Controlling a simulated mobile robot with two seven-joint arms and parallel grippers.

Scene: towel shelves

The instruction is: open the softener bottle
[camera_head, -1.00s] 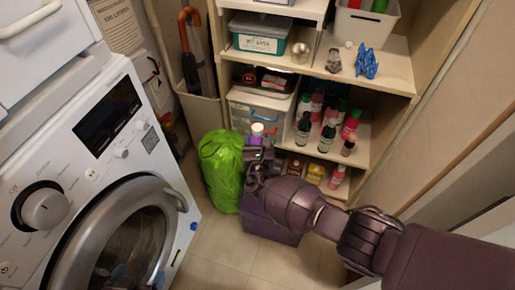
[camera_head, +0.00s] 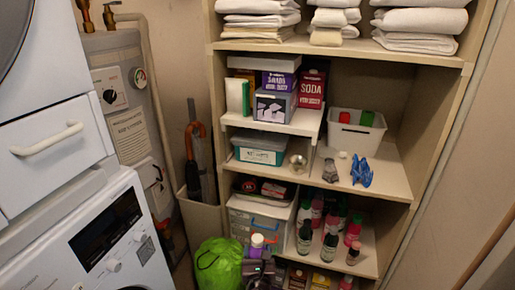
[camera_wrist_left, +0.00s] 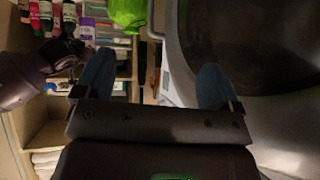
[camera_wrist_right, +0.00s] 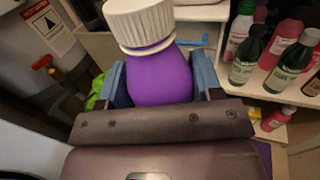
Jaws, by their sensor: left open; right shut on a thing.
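The softener bottle is purple with a ribbed white cap. It fills the upper middle of the right wrist view (camera_wrist_right: 160,75), and its cap is on. In the head view the bottle (camera_head: 257,243) shows small at the bottom, in front of the lower shelves. My right gripper (camera_wrist_right: 160,88) is shut on the bottle's body below the cap; in the head view the gripper (camera_head: 257,268) is partly cut off by the bottom edge. My left gripper (camera_wrist_left: 155,82) is open and empty in the left wrist view, and out of the head view.
A shelf unit (camera_head: 395,178) holds towels, boxes, a white bin (camera_head: 356,132) and several bottles (camera_head: 328,232). A green bag (camera_head: 218,264) is beside the softener bottle. The washing machine (camera_head: 95,245) stands at left. An umbrella stand (camera_head: 201,215) is between machine and shelves.

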